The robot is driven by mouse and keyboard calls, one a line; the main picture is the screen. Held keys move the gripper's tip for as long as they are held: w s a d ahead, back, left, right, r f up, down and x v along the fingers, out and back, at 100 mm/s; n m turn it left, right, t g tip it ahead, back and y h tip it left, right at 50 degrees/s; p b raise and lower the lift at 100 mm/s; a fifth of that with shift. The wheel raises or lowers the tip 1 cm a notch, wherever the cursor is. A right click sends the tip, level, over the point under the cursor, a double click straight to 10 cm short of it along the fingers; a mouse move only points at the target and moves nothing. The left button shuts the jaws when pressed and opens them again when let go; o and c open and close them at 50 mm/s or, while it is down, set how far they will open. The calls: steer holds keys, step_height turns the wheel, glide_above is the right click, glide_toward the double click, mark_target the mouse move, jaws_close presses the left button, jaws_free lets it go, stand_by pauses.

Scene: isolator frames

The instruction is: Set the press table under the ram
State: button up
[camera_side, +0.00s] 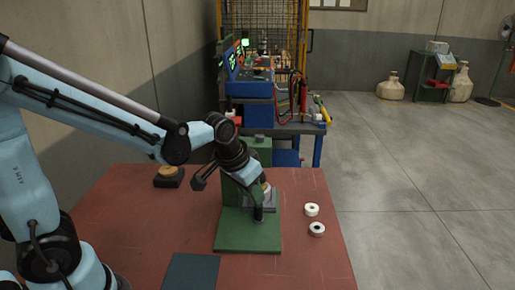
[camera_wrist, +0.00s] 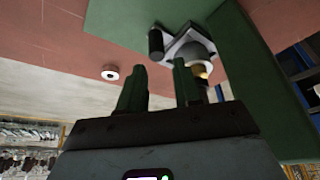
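The green press stands on the red bench, with its base plate (camera_side: 247,240) in front and its column (camera_side: 258,150) behind, partly hidden by my arm. The press table is a light grey plate (camera_side: 273,203) on the base; in the wrist view the plate (camera_wrist: 172,51) carries a dark round part (camera_wrist: 192,50). A black upright peg (camera_wrist: 155,43) stands at the plate's edge. My gripper (camera_wrist: 160,78) is open, its two dark green fingers apart with nothing between them. In the side view my gripper (camera_side: 261,187) is low over the press table. I cannot make out the ram clearly.
Two white rings (camera_side: 312,209) (camera_side: 317,229) lie on the bench right of the press. A dark block with a tan top (camera_side: 168,176) sits at the back left. A dark mat (camera_side: 192,271) lies at the front. A blue workstation (camera_side: 255,88) stands behind.

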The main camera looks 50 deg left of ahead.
steer(key=shift+v, duration=2.8)
steer(key=s+t, duration=0.2)
steer(key=s, duration=0.4)
steer(key=shift+s+a+t, duration=0.3)
steer(key=shift+s+a, duration=0.05)
steer(key=shift+s, duration=0.05)
